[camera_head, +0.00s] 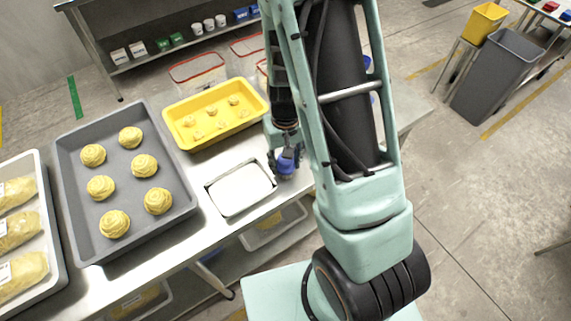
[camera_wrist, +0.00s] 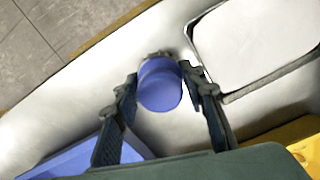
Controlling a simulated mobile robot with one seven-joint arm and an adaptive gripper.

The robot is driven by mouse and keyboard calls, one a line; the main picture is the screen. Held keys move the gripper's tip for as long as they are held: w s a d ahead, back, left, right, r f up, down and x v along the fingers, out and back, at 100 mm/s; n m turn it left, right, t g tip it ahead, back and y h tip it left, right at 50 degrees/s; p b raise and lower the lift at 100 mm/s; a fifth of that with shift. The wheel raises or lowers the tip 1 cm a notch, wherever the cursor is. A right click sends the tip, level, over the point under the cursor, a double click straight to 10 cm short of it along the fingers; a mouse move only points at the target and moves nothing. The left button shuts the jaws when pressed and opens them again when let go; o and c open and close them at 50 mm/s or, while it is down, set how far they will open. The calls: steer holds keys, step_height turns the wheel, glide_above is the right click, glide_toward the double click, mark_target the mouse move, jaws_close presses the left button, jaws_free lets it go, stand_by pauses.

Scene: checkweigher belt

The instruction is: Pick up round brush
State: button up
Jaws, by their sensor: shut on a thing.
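The round brush shows as a blue, round-topped thing (camera_wrist: 160,86) between the fingers of my gripper (camera_wrist: 159,90) in the wrist view. The brush also shows in the head view (camera_head: 287,164), just right of the white-filled tray. My gripper (camera_head: 286,152) points down there and is shut on it. The lower part of the brush is hidden under its blue top, with only a small pale edge showing past it in the wrist view. I cannot tell whether it touches the table.
A tray with a white filling (camera_head: 241,190) lies close left of the gripper. A yellow tray (camera_head: 172,116) with small dough pieces stands behind it. A grey tray (camera_head: 72,147) of pastries is further left. A blue thing (camera_wrist: 70,160) lies near the gripper in the wrist view.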

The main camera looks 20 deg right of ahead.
steer(key=shift+r, duration=0.1)
steer(key=shift+r, duration=0.55)
steer(key=d+r+b, duration=0.2)
steer(key=d+r, duration=0.9)
steer(key=d, duration=0.3)
steer(key=shift+w+r+b, duration=0.35)
steer(key=shift+b, duration=0.05)
